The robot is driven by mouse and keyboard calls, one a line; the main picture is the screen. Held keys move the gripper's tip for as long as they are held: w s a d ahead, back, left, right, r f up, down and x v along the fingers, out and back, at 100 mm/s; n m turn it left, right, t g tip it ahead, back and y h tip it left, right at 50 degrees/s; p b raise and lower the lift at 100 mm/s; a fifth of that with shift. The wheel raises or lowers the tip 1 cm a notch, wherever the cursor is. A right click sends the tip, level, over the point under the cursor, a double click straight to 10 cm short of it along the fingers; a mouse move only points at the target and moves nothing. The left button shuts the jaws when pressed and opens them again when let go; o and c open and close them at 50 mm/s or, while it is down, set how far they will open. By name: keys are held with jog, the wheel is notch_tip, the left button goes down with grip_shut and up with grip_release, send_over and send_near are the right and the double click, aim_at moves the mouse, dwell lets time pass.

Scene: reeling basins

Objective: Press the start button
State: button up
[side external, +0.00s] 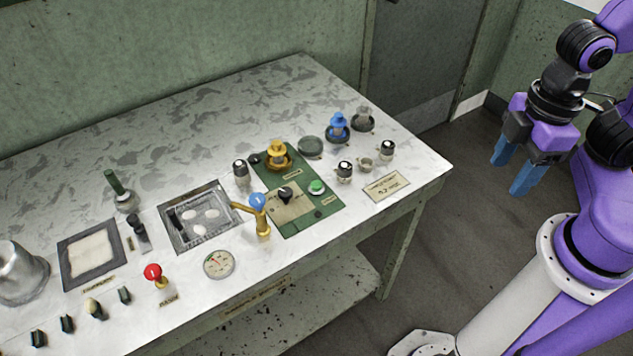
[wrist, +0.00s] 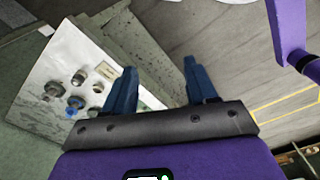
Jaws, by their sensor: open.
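A green button (side external: 317,187) sits on the right part of a green control panel (side external: 300,222), beside a black knob (side external: 285,194) on a beige plate. I take this green button to be the start button, but the panel labels are too small to read. My gripper (side external: 514,178) is open and empty, in the air to the right of the table and well apart from the panel. In the wrist view its two blue fingers (wrist: 160,90) are spread. That view shows a corner of the table, and I cannot make out the green button there.
On the worktable (side external: 330,90), a yellow lamp-like piece (side external: 278,155), a blue one (side external: 338,127) and small black-and-white pots stand around the panel. A brass tap with a blue handle (side external: 258,202) rises at its left edge. A basin (side external: 215,232) and red knob (side external: 153,271) are farther left.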

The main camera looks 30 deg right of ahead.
grip_shut()
dwell(1.5)
